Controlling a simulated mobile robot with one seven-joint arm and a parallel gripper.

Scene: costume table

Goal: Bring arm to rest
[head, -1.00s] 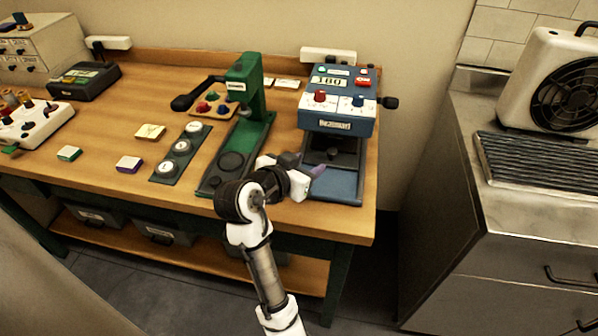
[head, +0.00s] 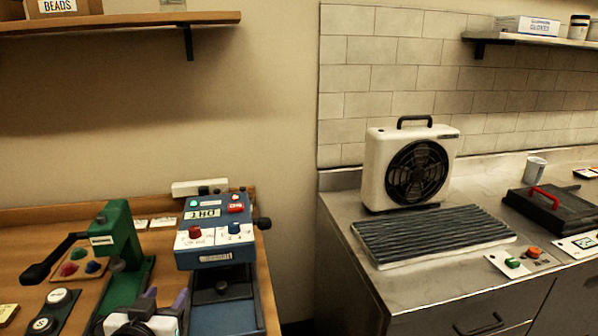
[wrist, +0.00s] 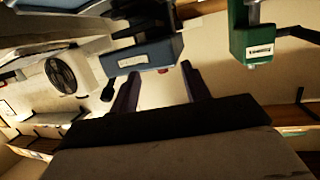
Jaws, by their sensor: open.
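My gripper (head: 167,298) is at the bottom edge of the head view, in front of the table's machines. Its two purple-tipped fingers stand apart with nothing between them. In the wrist view the gripper (wrist: 162,78) also shows spread, empty fingers. Behind it in the head view is the blue heat-press-like machine (head: 216,257), with a red and a blue knob. To its left is the green lever press (head: 118,235) with a black handle. In the wrist view, parts of the blue machine (wrist: 150,55) and the green press (wrist: 240,40) lie beyond the fingertips.
The wooden table (head: 30,243) holds both machines. To the right, across a gap, a steel counter (head: 400,287) carries a white fan (head: 377,178), a ridged grey tray (head: 435,236) and a dark box with a red handle (head: 552,208). Wall shelves (head: 110,22) are above.

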